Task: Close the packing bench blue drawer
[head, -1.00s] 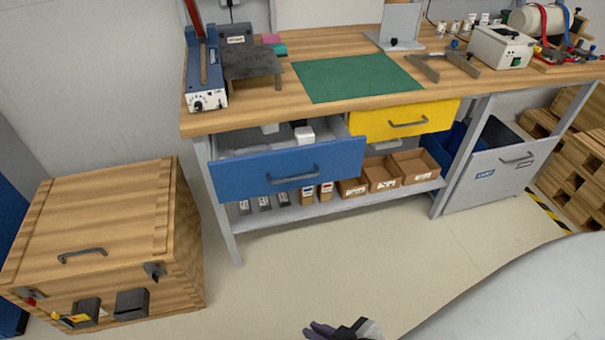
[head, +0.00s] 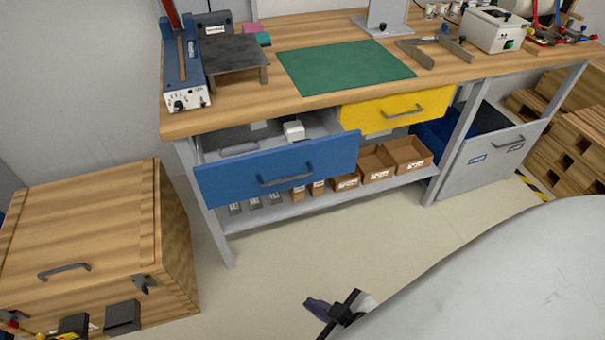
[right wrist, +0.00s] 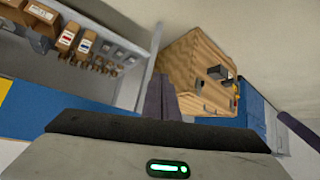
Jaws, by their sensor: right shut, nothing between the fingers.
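The blue drawer (head: 232,180) of the packing bench (head: 188,123) is pulled out, at the left under the bench top. Its grey handle (head: 285,176) is on the front, and a white box (head: 294,130) shows inside. My right gripper (head: 322,312) is low at the bottom of the head view, in front of and below the drawer, clear of it. It is shut and empty. In the right wrist view, part of a blue panel (right wrist: 40,110) shows at the left, above the dark gripper body. My left gripper is not in view.
A yellow drawer (head: 372,115) sits right of the blue one. Cardboard bins (head: 408,157) stand on the lower shelf. A wooden crate (head: 110,220) stands on the floor at left. A grey bin (head: 485,165) is under the bench at right. The floor before the bench is clear.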

